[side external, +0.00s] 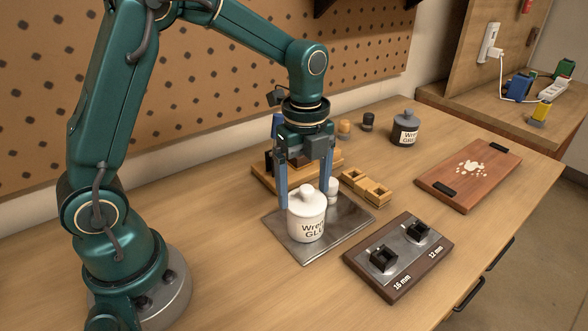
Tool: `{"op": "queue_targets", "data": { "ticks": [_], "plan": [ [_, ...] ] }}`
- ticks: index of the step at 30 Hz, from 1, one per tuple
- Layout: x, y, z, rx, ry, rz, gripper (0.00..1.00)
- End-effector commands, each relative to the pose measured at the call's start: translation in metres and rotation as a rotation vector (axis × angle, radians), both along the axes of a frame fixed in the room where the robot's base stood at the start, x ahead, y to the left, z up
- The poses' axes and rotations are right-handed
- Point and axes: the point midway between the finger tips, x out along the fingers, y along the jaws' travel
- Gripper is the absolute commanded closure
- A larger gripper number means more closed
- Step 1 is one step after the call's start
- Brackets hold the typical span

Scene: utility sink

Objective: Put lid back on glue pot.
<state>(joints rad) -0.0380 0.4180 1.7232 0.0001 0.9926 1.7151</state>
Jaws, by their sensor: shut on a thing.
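The white glue pot (307,226) stands upright on a metal plate, its dark lettering facing the camera. Its white lid (306,199), with a round knob, is at the pot's mouth. I see no clear gap between lid and pot, but cannot tell whether it is fully seated. My gripper (305,197) points straight down, with one blue finger on each side of the lid, and is shut on it. The contact on the right is partly hidden.
A small white object (333,189) stands close behind the pot on the metal plate (350,218). A dark block with two black sockets (398,257) lies in front right. Wooden blocks (366,187), a grey pot (405,130) and a brown board (468,175) are farther back.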

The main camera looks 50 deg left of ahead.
Motion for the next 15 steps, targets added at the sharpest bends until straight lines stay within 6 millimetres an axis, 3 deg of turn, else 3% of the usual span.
{"op": "queue_targets", "data": {
  "ticks": [11, 12, 15],
  "plan": [
    [0.0001, 0.0, -0.0004, 0.0, 0.0, 0.0, 0.63],
    [0.0001, 0.0, -0.0004, 0.0, 0.0, 0.0, 0.03],
    [0.0, 0.0, -0.0004, 0.0, 0.0, 0.0, 0.0]
  ]
}}
